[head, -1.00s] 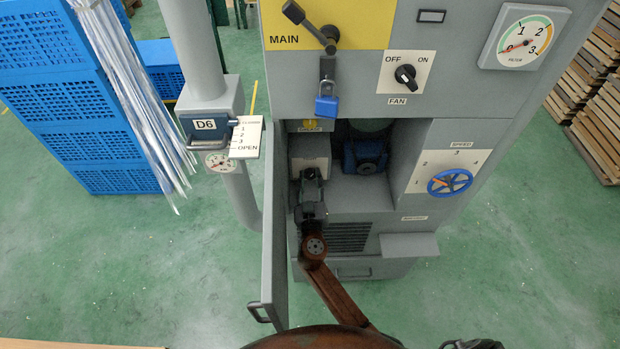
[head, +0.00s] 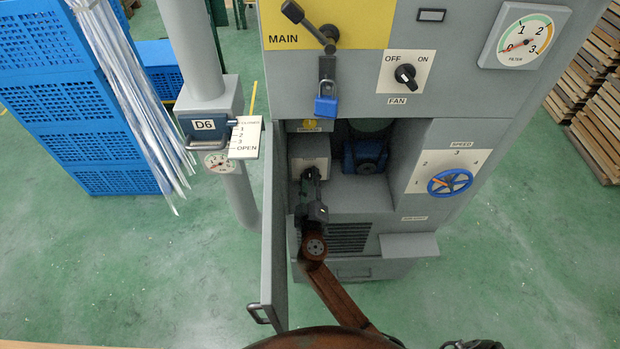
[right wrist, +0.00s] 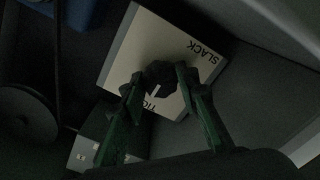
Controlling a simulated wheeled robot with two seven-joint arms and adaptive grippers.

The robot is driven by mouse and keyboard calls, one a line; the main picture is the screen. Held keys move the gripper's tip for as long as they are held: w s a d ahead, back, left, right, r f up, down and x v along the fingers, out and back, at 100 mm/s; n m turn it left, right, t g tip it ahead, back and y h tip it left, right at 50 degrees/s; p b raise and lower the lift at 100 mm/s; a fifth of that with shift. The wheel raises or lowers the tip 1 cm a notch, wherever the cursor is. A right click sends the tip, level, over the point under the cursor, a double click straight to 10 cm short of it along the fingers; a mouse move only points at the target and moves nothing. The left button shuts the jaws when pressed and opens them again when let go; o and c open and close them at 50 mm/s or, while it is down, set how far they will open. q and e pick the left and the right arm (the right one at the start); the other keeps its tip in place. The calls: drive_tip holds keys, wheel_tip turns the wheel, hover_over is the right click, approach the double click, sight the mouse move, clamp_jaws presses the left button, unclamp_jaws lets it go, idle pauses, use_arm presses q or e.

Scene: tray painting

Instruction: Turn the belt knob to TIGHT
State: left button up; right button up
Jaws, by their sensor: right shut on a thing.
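The belt knob (right wrist: 160,77) is a small dark knob on a pale plate (right wrist: 128,62) in the right wrist view. The plate shows SLACK at one corner and a partly hidden word starting TI at the opposite side. A pale mark on the knob lies on the side of that hidden word. My right gripper (right wrist: 166,82) has its green fingers on both sides of the knob and is shut on it. In the head view the right gripper (head: 309,176) reaches into the open cabinet bay at the cream box (head: 312,148); the knob is hidden there.
The grey cabinet door (head: 273,235) stands open just left of my right arm. A blue motor (head: 370,155) sits right of the gripper in the bay. A blue padlock (head: 326,104) hangs above the opening. A grey ledge (head: 409,245) juts out at lower right.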

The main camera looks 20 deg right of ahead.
idle(0.3)
drive_tip(key=o, duration=1.2)
drive_tip(key=shift+c, duration=0.2)
drive_tip(key=v, duration=1.2)
